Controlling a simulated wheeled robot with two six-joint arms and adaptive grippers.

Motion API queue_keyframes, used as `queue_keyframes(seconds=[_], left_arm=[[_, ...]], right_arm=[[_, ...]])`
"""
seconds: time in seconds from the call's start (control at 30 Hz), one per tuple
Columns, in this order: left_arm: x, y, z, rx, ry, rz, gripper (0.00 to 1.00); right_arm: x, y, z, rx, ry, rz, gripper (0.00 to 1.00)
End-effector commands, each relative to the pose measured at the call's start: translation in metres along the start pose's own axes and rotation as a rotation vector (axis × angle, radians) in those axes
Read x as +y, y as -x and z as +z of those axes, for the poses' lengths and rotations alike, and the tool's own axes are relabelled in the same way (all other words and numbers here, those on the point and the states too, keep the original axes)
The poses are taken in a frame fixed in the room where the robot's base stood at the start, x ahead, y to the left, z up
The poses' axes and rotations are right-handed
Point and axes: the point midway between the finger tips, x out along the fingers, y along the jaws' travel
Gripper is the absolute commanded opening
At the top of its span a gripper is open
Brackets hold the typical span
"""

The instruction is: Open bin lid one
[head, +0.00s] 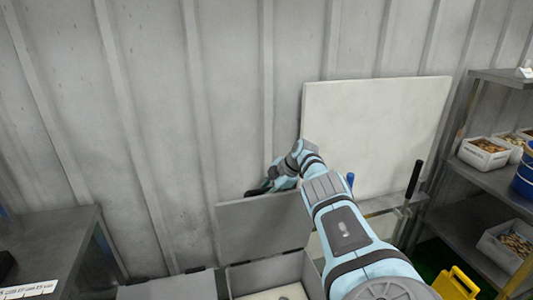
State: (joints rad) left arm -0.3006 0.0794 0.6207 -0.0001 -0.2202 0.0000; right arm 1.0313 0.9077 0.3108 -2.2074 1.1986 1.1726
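A grey bin (236,283) stands at the bottom centre, with pale contents inside. Its grey lid (262,228) is raised and stands nearly upright at the back of the bin. My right arm reaches in from the lower right. Its dark gripper (261,189) is at the top edge of the raised lid, partly behind it; I cannot tell whether it touches the lid or how far its fingers are apart. A second bin with a shut flat lid (165,289) is to the left, cut off by the frame. My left gripper is not in view.
A corrugated wall (150,110) is close behind the bins. A white panel (375,125) leans there. Metal shelves (480,220) with white boxes (484,153) and a blue bucket (525,175) stand at the right. A dark table (45,250) is at the left.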

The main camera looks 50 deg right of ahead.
Motion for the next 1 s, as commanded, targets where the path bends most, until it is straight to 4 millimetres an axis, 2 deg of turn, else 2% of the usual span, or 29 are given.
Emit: queue_keyframes(seconds=[0.07, 0.1, 0.73, 0.97, 1.0], left_arm=[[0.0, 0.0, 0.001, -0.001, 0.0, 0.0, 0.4], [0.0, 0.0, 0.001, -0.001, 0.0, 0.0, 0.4], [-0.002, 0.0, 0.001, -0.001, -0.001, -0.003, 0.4], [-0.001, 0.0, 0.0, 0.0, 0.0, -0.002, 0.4], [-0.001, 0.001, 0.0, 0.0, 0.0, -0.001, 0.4]], right_arm=[[0.005, 0.001, -0.001, 0.001, -0.004, 0.017, 0.0], [0.005, 0.001, -0.001, 0.001, -0.004, 0.018, 0.27], [0.003, 0.004, 0.003, -0.004, -0.003, 0.012, 0.28], [0.001, 0.027, 0.003, -0.008, 0.007, 0.01, 0.28], [0.002, 0.041, 0.005, -0.012, 0.003, 0.014, 0.28]])
